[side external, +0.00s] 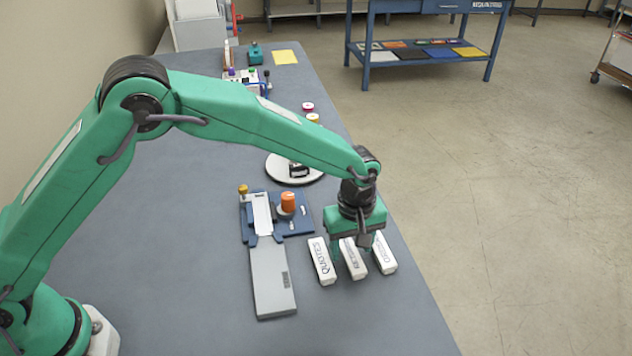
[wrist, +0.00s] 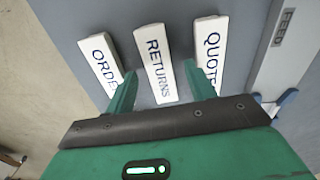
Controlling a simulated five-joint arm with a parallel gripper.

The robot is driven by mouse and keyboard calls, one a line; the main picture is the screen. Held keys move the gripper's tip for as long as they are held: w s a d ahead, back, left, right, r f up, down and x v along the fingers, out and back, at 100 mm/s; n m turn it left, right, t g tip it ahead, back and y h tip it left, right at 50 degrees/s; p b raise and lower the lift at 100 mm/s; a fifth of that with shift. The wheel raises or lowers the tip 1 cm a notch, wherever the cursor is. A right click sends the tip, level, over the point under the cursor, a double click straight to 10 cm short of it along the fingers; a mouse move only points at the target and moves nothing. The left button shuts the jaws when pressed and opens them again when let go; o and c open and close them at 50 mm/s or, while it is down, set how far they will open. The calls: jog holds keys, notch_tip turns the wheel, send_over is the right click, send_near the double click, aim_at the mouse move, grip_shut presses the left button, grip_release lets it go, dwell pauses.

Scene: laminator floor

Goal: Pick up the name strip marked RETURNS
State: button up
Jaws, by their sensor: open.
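The RETURNS name strip (wrist: 156,66) is a white block with dark blue lettering, standing in the middle of three in the wrist view. In the side view the RETURNS strip (side external: 354,266) is partly hidden by my gripper (side external: 353,247). My gripper also shows in the wrist view (wrist: 158,88); it is open, with one green finger on each side of the RETURNS strip and nothing held. The ORDERS strip (wrist: 99,62) lies left of it, its last letter hidden by a finger. The QUOTES strip (wrist: 210,52) lies right of it, its end partly covered by the other finger.
In the side view, a long grey plate (side external: 270,282) and a blue fixture with an orange knob (side external: 288,199) stand left of the strips. A round white turntable (side external: 283,173) is behind. The grey tabletop (side external: 375,323) is clear in front.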

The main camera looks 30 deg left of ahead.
jog(key=shift+f, duration=0.5)
jog(key=c, duration=1.1)
